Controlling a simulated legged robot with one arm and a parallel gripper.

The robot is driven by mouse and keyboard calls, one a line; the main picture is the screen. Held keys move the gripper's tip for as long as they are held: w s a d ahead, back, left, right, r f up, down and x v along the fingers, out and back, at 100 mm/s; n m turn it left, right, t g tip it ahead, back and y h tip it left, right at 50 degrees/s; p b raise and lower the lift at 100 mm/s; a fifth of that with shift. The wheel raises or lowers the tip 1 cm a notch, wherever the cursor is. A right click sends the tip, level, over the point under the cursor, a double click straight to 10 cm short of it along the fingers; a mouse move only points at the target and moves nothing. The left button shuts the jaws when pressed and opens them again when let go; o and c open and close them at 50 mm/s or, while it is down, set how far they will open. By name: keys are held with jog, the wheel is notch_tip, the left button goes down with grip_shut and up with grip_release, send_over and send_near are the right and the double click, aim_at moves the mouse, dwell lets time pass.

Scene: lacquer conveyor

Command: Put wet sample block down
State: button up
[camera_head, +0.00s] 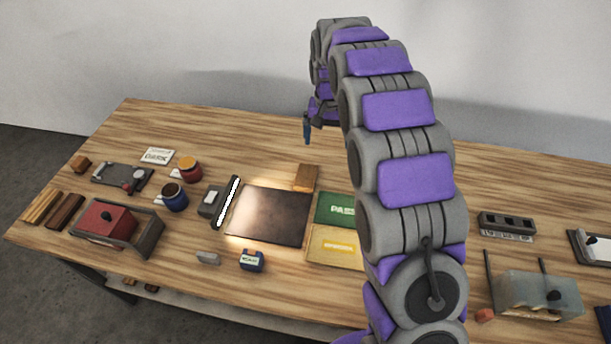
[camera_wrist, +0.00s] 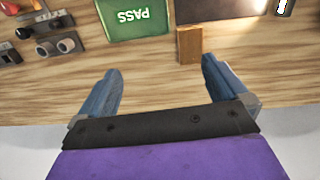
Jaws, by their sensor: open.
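A brown wooden block (camera_head: 306,178), which I take for the sample block, rests at the back right corner of the dark plate (camera_head: 270,215). I cannot tell from its surface whether it is wet. In the wrist view the block (camera_wrist: 190,45) shows between the green PASS mat (camera_wrist: 135,18) and the dark plate (camera_wrist: 225,8). My gripper (camera_head: 307,132) is open and empty, above the table's back part. In the wrist view its blue fingers (camera_wrist: 160,70) are spread apart, with bare table between them and the block beyond the tips.
A glowing white bar (camera_head: 228,203) stands left of the plate. A green PASS mat (camera_head: 335,208) and a yellow mat (camera_head: 335,247) lie right of it. Red (camera_head: 190,168) and blue (camera_head: 174,197) pots stand left. The back of the table is mostly clear.

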jog(key=w+a+f, duration=0.5)
jog(key=w+f, duration=0.3)
jog(key=w, duration=0.1)
jog(key=b, duration=0.2)
send_over(306, 175)
jog(key=f, duration=1.2)
jog(key=shift+w+d, duration=0.1)
jog(key=shift+w, duration=0.15)
jog(key=f, duration=0.1)
jog(key=f+b, duration=0.1)
jog(key=f, duration=0.3)
jog(key=shift+s+f, duration=0.1)
jog(key=shift+s, duration=0.15)
jog(key=shift+c, duration=0.4)
jog(key=c, duration=1.1)
jog(key=shift+c, duration=0.2)
jog(key=shift+r, duration=0.25)
